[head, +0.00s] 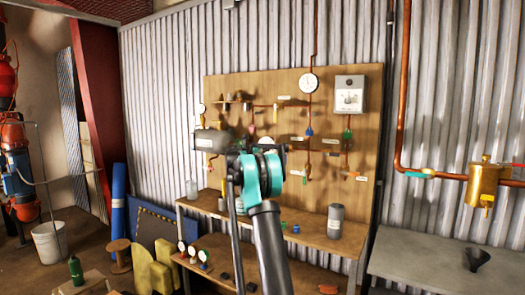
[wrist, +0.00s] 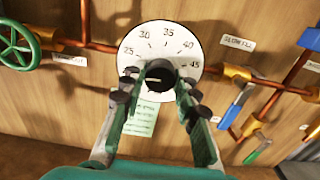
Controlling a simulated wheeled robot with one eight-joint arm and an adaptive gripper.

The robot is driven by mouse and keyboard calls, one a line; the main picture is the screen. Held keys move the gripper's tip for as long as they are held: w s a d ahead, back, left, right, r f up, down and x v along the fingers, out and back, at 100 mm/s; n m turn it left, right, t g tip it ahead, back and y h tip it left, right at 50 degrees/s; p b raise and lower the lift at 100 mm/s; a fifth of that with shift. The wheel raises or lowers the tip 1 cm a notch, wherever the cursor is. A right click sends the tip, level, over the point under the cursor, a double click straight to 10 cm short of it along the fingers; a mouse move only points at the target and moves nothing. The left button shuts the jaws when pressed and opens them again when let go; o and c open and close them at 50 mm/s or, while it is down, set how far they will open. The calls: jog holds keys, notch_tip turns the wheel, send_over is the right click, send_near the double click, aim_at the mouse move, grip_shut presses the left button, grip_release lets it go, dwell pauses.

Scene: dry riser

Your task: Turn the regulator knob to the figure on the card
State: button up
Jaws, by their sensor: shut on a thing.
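The round white regulator dial (wrist: 160,38) fills the upper middle of the wrist view, with figures from 25 to 45 around its upper edge. The black regulator knob (wrist: 158,72) sits at its centre. My gripper (wrist: 159,82) has one finger on each side of the knob and is shut on it. A pale mark shows on the knob, but I cannot tell clearly which figure it points to. A pale green card (wrist: 142,117) hangs just below the dial, partly behind the left finger; its writing is too small to read. In the head view my arm hides the gripper and knob.
Copper pipes run both sides of the dial. A green handwheel (wrist: 18,45) is at left; a blue-handled valve (wrist: 233,105) and green lever (wrist: 257,152) are at right. In the head view, a grey canister (head: 335,221) stands on the shelf below the wooden board (head: 235,88).

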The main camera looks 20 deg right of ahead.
jog(key=m, duration=1.8)
jog(key=shift+m, duration=0.4)
dwell(0.4)
jog(key=o, duration=1.2)
jog(key=shift+r, duration=0.1)
jog(key=shift+c, duration=0.2)
jog(key=shift+a, duration=0.1)
jog(key=v, duration=1.2)
